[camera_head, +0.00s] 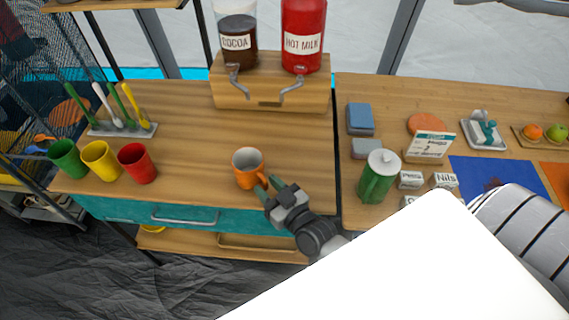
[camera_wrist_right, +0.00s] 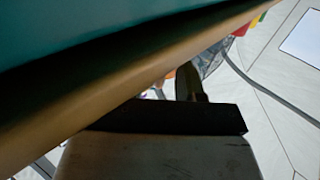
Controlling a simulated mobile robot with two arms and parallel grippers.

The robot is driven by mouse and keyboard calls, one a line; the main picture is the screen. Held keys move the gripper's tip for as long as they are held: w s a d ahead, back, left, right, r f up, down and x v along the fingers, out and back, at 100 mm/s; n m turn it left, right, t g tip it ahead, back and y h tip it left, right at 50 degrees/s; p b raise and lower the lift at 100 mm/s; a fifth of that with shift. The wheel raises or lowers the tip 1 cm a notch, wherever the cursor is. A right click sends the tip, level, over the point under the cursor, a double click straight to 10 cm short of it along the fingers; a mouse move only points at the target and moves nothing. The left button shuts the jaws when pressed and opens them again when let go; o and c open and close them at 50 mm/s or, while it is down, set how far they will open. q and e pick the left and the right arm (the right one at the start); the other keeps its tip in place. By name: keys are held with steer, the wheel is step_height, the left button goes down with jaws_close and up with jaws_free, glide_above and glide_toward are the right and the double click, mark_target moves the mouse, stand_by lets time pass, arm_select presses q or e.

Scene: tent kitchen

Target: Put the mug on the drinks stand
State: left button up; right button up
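An orange mug (camera_head: 248,168) stands upright on the left wooden counter, near its front edge. Its handle faces the front right. My right gripper (camera_head: 270,187) is at the handle side of the mug, with its two fingers apart and the handle near the gap between them. Whether they touch the handle is unclear. The right wrist view is dark and shows part of the gripper (camera_wrist_right: 190,108) close to a wooden edge. The wooden drinks stand (camera_head: 290,95), holding cocoa and hot milk dispensers, is behind the mug. My left gripper is not in view.
Green (camera_head: 67,158), yellow (camera_head: 101,160) and red (camera_head: 137,162) cups stand at the left, before a utensil rack (camera_head: 122,129). A green lidded jug (camera_head: 379,177) stands on the right counter. The counter between mug and stand is clear.

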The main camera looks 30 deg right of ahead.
steer(key=s+d+b, duration=0.1)
steer(key=s+d, duration=0.1)
steer(key=s, duration=0.9)
steer(key=shift+d, duration=0.15)
steer(key=s+d+f+g+h, duration=0.1)
steer(key=s+f+g, duration=0.25)
steer(key=f, duration=0.95)
steer(key=s+d+f+g+h, duration=0.1)
steer(key=s+f+g, duration=0.3)
steer(key=f, duration=1)
steer(key=s+d+f+g+h, duration=0.1)
steer(key=s+f+g, duration=0.8)
steer(key=s+f, duration=0.6)
steer(key=shift+s+d+f, duration=0.15)
steer(key=shift+s+f, duration=0.05)
steer(key=shift+s, duration=1.05)
